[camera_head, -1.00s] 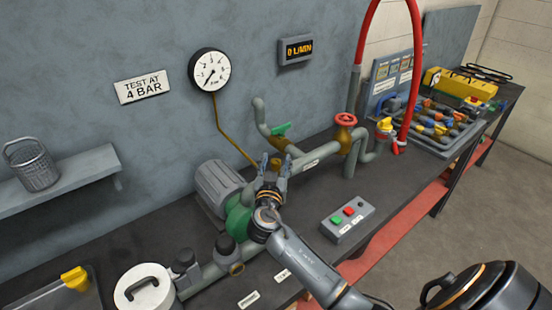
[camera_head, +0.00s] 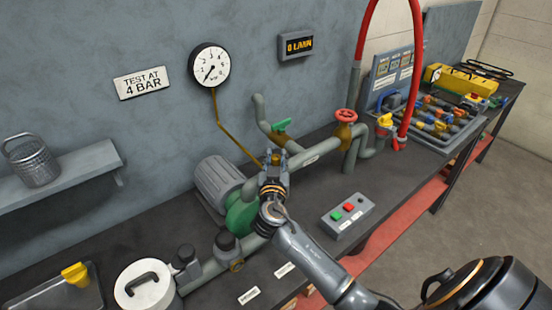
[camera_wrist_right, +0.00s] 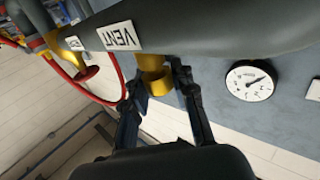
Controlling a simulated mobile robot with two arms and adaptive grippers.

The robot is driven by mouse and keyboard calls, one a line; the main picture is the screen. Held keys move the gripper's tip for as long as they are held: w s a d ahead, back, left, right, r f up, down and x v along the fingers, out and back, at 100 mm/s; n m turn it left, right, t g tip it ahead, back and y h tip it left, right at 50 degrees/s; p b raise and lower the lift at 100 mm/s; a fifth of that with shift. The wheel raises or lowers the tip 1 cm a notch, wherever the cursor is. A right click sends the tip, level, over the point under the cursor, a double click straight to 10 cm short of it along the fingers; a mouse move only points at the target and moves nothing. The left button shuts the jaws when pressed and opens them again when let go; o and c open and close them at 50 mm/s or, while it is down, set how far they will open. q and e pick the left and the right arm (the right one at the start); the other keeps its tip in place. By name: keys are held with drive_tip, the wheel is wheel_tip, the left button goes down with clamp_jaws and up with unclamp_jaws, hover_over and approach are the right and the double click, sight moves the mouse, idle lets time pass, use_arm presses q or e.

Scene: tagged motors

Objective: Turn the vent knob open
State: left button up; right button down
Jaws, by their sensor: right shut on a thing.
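The vent knob (camera_wrist_right: 156,80) is a brass-yellow piece under the grey pipe, beside a white VENT label (camera_wrist_right: 120,37) in the right wrist view. My right gripper (camera_wrist_right: 160,88) has its two dark fingers on either side of the knob and is shut on it. In the head view my right gripper (camera_head: 275,160) reaches over the bench to the pipe behind the green pump, and its fingers hide most of the knob. How far the knob is turned I cannot tell. My left gripper is not in view.
A green-handled valve (camera_head: 281,125) and a red handwheel (camera_head: 346,116) stand beyond the gripper. A pressure gauge (camera_head: 209,65) and a flow display (camera_head: 296,44) are on the wall. A button box (camera_head: 347,215) sits at the right on the dark bench (camera_head: 400,185).

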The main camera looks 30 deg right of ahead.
drive_tip(key=shift+d+f+n+t+y, duration=0.1)
drive_tip(key=shift+n+t+y, duration=0.55)
drive_tip(key=shift+y, duration=0.25)
drive_tip(key=shift+n+t+y, duration=0.45)
drive_tip(key=shift+n+y, duration=0.4)
drive_tip(key=shift+y, duration=0.25)
drive_tip(key=n+y+p, duration=0.1)
drive_tip(key=n+y, duration=0.1)
drive_tip(key=y, duration=0.1)
drive_tip(key=n+t+y+p, duration=0.1)
drive_tip(key=n+y, duration=0.1)
drive_tip(key=y, duration=0.2)
drive_tip(key=shift+r+n, duration=0.2)
drive_tip(key=shift+n, duration=0.2)
drive_tip(key=n+y, duration=0.1)
drive_tip(key=y, duration=0.2)
drive_tip(key=shift+f+n, duration=0.1)
drive_tip(key=shift+n, duration=0.2)
drive_tip(key=shift+n+y, duration=0.5)
drive_tip(key=shift+y, duration=0.2)
drive_tip(key=shift+d+f+n+g+y+b, duration=0.15)
drive_tip(key=shift+n+g+y+b, duration=0.45)
drive_tip(key=shift+n+y, duration=0.45)
drive_tip(key=n+g+y+b, duration=0.2)
drive_tip(key=y+b, duration=0.1)
drive_tip(key=y, duration=0.1)
drive_tip(key=shift+n+y+b, duration=0.35)
drive_tip(key=shift+a+n+g+y+b, duration=0.25)
drive_tip(key=shift+n+g+y+b, duration=0.75)
drive_tip(key=shift+g+y+b, duration=0.3)
